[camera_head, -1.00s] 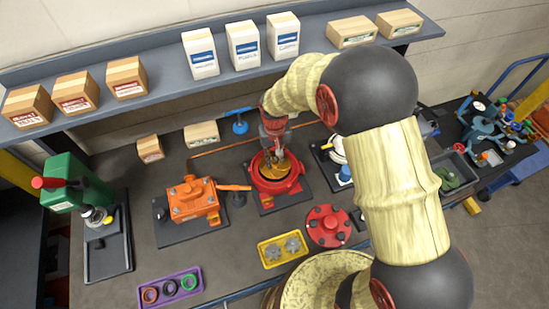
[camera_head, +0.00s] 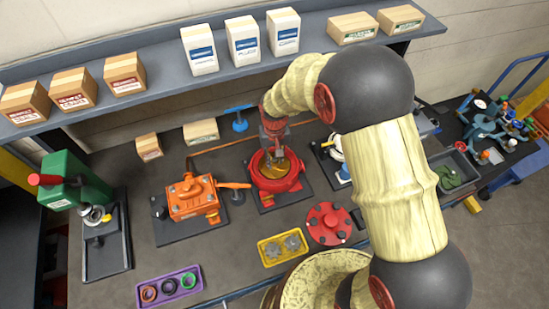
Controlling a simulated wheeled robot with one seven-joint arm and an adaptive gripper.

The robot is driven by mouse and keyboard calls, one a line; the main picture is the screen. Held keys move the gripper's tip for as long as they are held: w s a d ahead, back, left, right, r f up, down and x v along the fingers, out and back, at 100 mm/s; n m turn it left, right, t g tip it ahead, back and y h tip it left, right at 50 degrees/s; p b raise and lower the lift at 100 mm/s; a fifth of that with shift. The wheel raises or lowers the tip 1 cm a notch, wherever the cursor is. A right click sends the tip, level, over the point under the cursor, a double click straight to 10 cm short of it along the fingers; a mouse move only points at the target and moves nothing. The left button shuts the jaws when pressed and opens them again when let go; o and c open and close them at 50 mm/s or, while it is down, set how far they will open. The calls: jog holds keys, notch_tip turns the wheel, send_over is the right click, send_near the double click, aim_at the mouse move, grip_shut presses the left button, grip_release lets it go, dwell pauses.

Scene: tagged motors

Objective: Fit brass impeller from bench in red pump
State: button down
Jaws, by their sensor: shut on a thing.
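The red pump (camera_head: 262,183) stands open on a dark base plate near the middle of the bench. The brass impeller (camera_head: 268,172) is inside the round opening of the pump body. My gripper (camera_head: 276,155) reaches down from above into the opening and is shut on the impeller. The fingers hide part of the impeller, so I cannot tell whether it is fully seated. A round red cover (camera_head: 328,224) with dark knobs lies on the bench to the front right of the pump.
An orange pump (camera_head: 193,197) with a handle stands to the left. A yellow tray (camera_head: 265,254) with grey gears and a purple tray (camera_head: 150,296) with rings lie in front. A green press (camera_head: 70,178) is at far left. A shelf (camera_head: 165,83) with boxes runs behind.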

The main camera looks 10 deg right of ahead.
jog(key=shift+f+b, duration=1.15)
jog(key=shift+f, duration=0.8)
jog(key=c, duration=1.7)
grip_release()
jog(key=shift+o, duration=0.7)
jog(key=shift+r+p, duration=1.9)
jog(key=shift+r, duration=1.15)
notch_tip(320, 180, up, 12)
